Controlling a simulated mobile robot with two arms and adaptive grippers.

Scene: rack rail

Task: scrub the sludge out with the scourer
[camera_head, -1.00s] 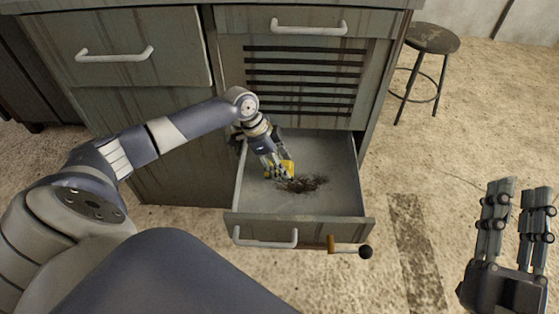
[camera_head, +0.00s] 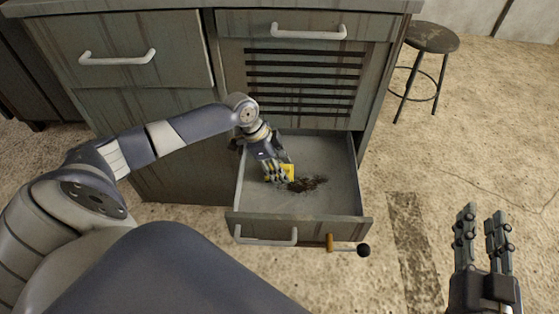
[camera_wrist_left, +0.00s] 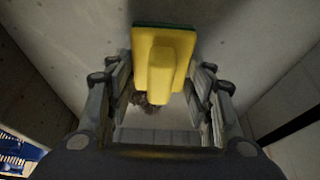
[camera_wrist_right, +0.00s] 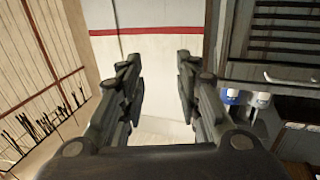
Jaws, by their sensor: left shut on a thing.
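The yellow scourer (camera_head: 288,171) is in the open drawer, held in my left gripper (camera_head: 277,174). In the left wrist view the scourer (camera_wrist_left: 163,60) shows a raised yellow grip and a dark green edge, with the fingers on both sides of it. The dark sludge (camera_head: 306,185) lies on the drawer floor just right of the scourer; a part of it (camera_wrist_left: 146,99) shows behind the fingers in the left wrist view. My right gripper (camera_head: 482,235) is open and empty, off to the right over the floor; its fingers also stand apart in the right wrist view (camera_wrist_right: 158,85).
The grey cabinet (camera_head: 180,100) stands behind. A stool (camera_head: 432,38) is at the upper right. The floor right of the drawer is mostly clear.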

